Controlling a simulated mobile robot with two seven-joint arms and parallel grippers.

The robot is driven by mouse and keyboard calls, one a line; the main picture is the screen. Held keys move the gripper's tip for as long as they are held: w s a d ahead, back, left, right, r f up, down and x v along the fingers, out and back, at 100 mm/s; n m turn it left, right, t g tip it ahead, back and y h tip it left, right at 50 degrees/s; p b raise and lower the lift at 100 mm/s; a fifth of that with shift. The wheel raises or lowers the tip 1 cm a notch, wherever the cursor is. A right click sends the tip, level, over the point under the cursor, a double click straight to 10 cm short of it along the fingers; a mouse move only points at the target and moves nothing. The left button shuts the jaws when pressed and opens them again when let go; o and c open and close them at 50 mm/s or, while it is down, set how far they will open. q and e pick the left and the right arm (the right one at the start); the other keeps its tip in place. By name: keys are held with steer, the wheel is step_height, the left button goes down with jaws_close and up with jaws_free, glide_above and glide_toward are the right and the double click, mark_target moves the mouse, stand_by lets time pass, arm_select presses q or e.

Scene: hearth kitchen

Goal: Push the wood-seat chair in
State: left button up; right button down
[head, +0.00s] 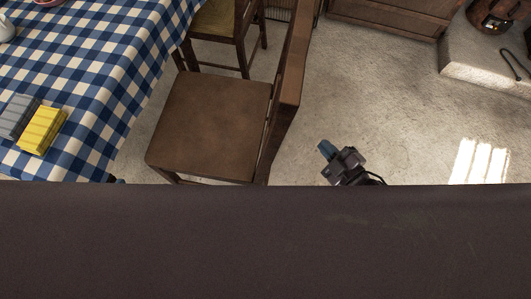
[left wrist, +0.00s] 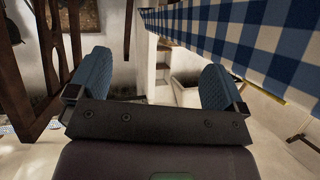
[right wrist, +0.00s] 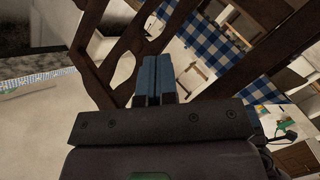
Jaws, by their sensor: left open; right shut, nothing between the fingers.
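The wood-seat chair (head: 210,122) has a flat brown seat and stands beside the table, its backrest (head: 286,85) on the right, away from the table. The table (head: 110,65) wears a blue and white checked cloth. My right gripper (head: 327,150) is shut and empty, to the right of the chair's backrest and apart from it in the head view. In the right wrist view its blue fingers (right wrist: 158,80) are together, with dark wooden chair bars (right wrist: 110,65) close by. My left gripper (left wrist: 148,85) is open and empty in the left wrist view, and is hidden in the head view.
A second chair (head: 228,25) with a woven seat stands just beyond the wood-seat chair. Folded yellow (head: 42,130) and grey cloths lie on the table. A wooden cabinet (head: 395,15) and a pale hearth ledge (head: 475,70) are at the back right. The floor right of the chair is clear.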

arm_select(q)
step_height(320, 180, down, 10)
steer(key=d+b, duration=0.1)
steer(key=b, duration=1.4)
steer(key=shift+s+d+r+m, duration=0.15)
steer(key=shift+s+r+m, duration=0.1)
steer(key=shift+m, duration=0.15)
arm_select(e)
steer(key=w+f+n+g+y, duration=0.2)
steer(key=f+n+g+y, duration=0.2)
steer(key=f+n, duration=0.4)
steer(key=w+f+n+g+y, duration=0.2)
steer(key=f+n+g+y, duration=0.2)
steer(key=f+n, duration=0.5)
step_height(320, 180, down, 7)
steer(key=shift+d+r+g, duration=0.1)
steer(key=shift+d+g, duration=0.3)
steer(key=shift+g, duration=0.2)
